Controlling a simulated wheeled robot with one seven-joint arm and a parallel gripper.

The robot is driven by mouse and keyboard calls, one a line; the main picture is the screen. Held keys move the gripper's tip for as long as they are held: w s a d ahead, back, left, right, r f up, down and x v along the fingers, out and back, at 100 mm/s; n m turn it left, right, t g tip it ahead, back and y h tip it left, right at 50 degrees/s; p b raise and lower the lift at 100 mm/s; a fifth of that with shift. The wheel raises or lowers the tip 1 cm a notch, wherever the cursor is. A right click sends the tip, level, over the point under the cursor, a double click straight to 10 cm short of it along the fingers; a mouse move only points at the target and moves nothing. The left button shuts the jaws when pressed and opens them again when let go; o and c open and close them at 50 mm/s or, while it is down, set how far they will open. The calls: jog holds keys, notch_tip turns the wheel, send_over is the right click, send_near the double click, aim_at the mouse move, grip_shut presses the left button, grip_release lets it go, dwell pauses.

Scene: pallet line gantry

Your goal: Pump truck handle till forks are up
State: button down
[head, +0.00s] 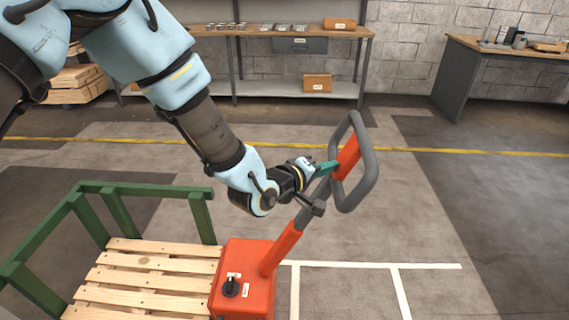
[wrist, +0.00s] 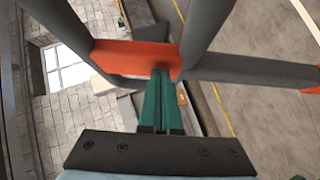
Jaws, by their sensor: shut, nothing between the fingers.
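The pallet truck has an orange body (head: 243,290) and a tilted orange handle shaft (head: 281,247) topped by a grey loop grip (head: 367,180). My gripper (head: 328,167) has green fingers and is at the orange part inside the loop; in the wrist view the fingers (wrist: 164,80) are together, with their tips against or just before the orange plate (wrist: 125,55). Whether they touch it I cannot tell. A wooden pallet (head: 150,262) is next to the truck body. The forks are hidden.
A green rail frame (head: 140,190) stands around the pallet. A workbench (head: 270,32) and a second table (head: 490,45) stand by the back wall. White floor lines (head: 380,265) lie right of the truck, where the floor is clear.

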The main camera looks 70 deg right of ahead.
jog(key=s+d+f+b, duration=0.3)
jog(key=s+f+b, duration=0.1)
jog(key=s, duration=0.5)
jog(key=shift+s+f+m, duration=0.15)
jog(key=shift+f+m, duration=0.1)
jog(key=shift+m, duration=0.05)
jog(key=shift+d, duration=0.1)
